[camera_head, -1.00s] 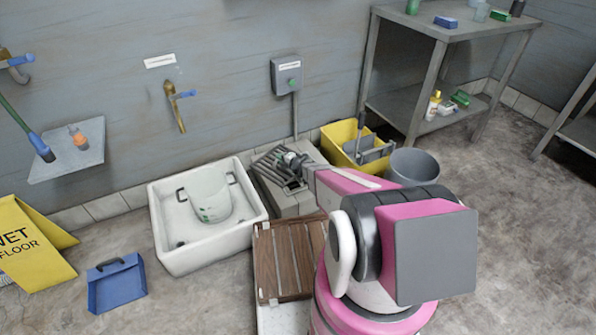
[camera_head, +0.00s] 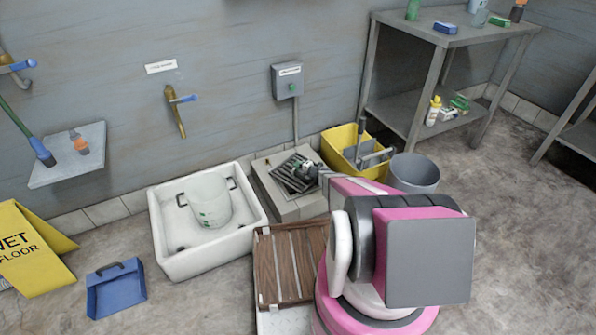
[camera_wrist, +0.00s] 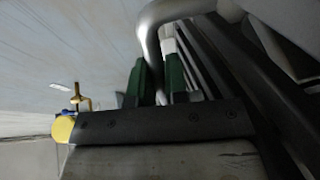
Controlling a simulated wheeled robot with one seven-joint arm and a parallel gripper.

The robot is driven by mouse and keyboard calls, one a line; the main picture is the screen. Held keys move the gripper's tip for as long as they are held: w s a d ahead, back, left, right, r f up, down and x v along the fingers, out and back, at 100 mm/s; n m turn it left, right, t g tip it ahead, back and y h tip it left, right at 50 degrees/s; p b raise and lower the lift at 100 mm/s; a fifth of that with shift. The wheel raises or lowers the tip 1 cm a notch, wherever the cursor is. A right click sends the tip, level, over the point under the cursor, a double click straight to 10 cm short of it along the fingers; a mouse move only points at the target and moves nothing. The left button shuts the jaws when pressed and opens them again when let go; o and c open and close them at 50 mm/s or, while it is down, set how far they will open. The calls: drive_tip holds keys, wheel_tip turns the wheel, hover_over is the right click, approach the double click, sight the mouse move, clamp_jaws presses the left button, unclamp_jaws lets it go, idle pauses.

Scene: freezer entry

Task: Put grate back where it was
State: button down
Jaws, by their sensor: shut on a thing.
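The dark slatted grate (camera_head: 291,175) is over the top of a low grey block (camera_head: 302,206) between the white basin and the yellow bucket. I cannot tell whether it rests on the block or hangs just above it. My gripper (camera_head: 308,171) is at the grate's right end. In the wrist view my gripper's green-padded fingers (camera_wrist: 160,80) are shut on the grate's curved metal handle (camera_wrist: 150,42). The grate's dark bars (camera_wrist: 205,60) show behind and to the right of the fingers. My arm hides part of the block's right side.
A white basin (camera_head: 165,240) holding a pale bucket (camera_head: 209,198) stands left of the block. A yellow mop bucket (camera_head: 338,150) and a grey bin (camera_head: 414,173) stand right. A brown slatted board (camera_head: 290,262) lies in front. A control box (camera_head: 287,81) is on the wall above.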

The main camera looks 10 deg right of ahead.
sight(291, 168)
drive_tip(key=shift+f, duration=1.2)
drive_tip(key=shift+f, duration=0.45)
drive_tip(key=c, duration=1.1)
unclamp_jaws()
